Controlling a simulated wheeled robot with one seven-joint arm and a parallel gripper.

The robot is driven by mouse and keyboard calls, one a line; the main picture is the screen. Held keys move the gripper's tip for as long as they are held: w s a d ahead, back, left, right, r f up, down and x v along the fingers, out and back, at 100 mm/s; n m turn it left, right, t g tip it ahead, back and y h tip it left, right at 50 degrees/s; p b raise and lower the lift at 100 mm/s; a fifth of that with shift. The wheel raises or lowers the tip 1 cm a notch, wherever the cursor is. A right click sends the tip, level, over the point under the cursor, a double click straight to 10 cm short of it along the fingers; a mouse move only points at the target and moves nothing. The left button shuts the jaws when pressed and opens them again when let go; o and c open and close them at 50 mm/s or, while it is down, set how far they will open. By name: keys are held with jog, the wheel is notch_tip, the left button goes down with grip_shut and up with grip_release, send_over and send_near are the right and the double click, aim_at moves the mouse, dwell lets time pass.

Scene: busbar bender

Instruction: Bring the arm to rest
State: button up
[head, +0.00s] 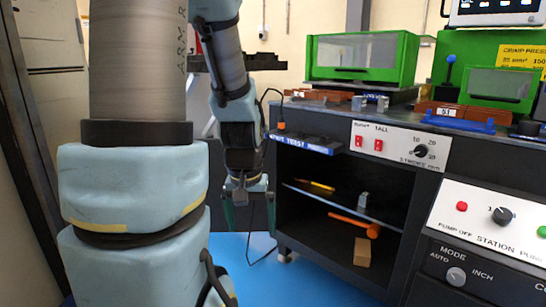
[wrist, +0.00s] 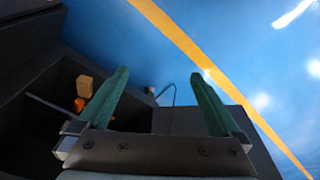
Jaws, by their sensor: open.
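My arm hangs down in front of the workbench in the head view, with its gripper (head: 248,212) low beside the bench's open shelf. In the wrist view my gripper (wrist: 163,90) points at the blue floor (wrist: 185,60). Its two green fingers are wide apart with nothing between them. In the head view the fingers are small and partly dark against the bench.
A green-framed machine (head: 365,57) is on top. A cable hangs by the gripper. Blue floor (head: 245,275) is clear below.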

notch_tip(320, 180, up, 33)
jog(key=s+a+p, duration=0.1)
jog(key=s+p, duration=0.1)
jog(key=p, duration=3)
jog(key=shift+a, duration=0.4)
jog(key=shift+s, duration=0.1)
jog(key=shift+c, duration=0.3)
